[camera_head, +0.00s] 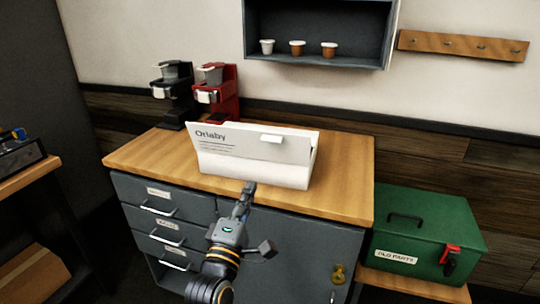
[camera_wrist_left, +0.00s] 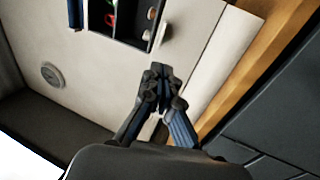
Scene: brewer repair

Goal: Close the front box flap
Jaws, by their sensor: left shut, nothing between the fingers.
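A white box (camera_head: 255,176) stands on the wooden top of a grey cabinet. Its front flap (camera_head: 225,142), printed with dark lettering, stands up along the front side, leaning a little back. A small white tab (camera_head: 271,139) shows near the flap's top edge. My left gripper (camera_head: 249,186) is shut and empty, low at the front of the box, near the counter's front edge. Whether it touches the box I cannot tell. In the left wrist view the shut fingers (camera_wrist_left: 160,72) show in front of pale surfaces. The box's inside is mostly hidden behind the flap. My right gripper is not in view.
Black (camera_head: 174,95) and red (camera_head: 217,92) brewers stand behind the box at left. A wall shelf (camera_head: 316,22) with cups hangs above. A green case (camera_head: 425,232) sits lower right. The wooden counter top (camera_head: 346,178) is clear right of the box.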

